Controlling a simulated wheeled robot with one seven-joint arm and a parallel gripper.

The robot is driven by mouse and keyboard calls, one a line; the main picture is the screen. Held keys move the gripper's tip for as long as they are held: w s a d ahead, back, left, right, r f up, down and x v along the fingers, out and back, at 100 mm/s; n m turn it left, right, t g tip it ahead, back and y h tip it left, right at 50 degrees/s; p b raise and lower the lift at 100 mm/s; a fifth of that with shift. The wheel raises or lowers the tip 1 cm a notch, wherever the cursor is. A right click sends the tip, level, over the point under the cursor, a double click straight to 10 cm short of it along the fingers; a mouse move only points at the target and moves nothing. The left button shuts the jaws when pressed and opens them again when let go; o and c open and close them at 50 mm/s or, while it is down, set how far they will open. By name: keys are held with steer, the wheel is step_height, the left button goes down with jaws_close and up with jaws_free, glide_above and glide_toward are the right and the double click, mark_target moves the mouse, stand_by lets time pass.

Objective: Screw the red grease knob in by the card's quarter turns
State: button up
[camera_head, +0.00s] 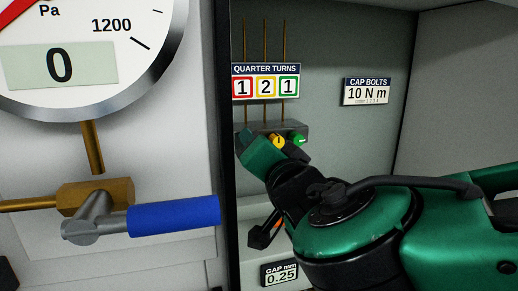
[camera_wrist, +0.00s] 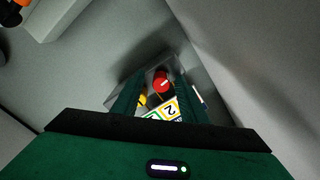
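The red grease knob (camera_wrist: 162,83) is in the wrist view, in front of my gripper and between its two dark green fingers. My gripper (camera_head: 262,150) looks open around it, with a gap at the knob's sides; whether a finger touches it is hard to tell. In the head view my gripper hides the red knob. The yellow knob (camera_head: 278,142) and green knob (camera_head: 299,140) show just right of my fingers, on a grey block (camera_head: 293,127). The quarter turns card (camera_head: 265,82) reads 1 in red, 2 in yellow, 1 in green.
A gauge (camera_head: 75,50) reading 0 and a blue-handled valve (camera_head: 172,214) are at the left, beyond a dark upright edge (camera_head: 224,150). A cap bolts plate (camera_head: 367,92) reads 10 N m. A gap plate (camera_head: 280,274) is low down. Thin brass pipes (camera_head: 264,40) rise behind the card.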

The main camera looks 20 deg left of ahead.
steer(key=shift+s, duration=0.1)
steer(key=v, duration=1)
steer(key=shift+s+d, duration=0.15)
steer(key=shift+d, duration=0.2)
